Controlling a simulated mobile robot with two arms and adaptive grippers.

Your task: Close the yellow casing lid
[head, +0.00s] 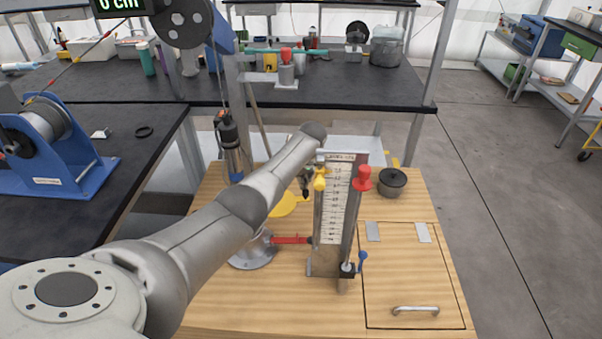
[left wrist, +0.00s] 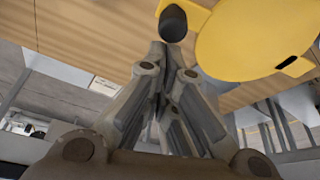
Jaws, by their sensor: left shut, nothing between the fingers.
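The yellow round lid (head: 284,204) shows partly behind my left arm, over the wooden table. In the left wrist view it is a broad yellow disc (left wrist: 245,40) with a dark slot near its edge. A short black cylinder (left wrist: 173,23) stands by the lid's yellow edge, just beyond my fingertips. My left gripper (left wrist: 169,52) is shut and empty, close beside the lid; I cannot tell whether it touches. In the head view my forearm hides most of the gripper and part of the lid. My right gripper is not in view.
A round metal base (head: 253,250) and a red bar (head: 290,240) stand near the lid. An upright scale (head: 335,205) with yellow and red knobs stands to the right. A black pot (head: 392,183) and a hatch with a handle (head: 415,309) lie further right.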

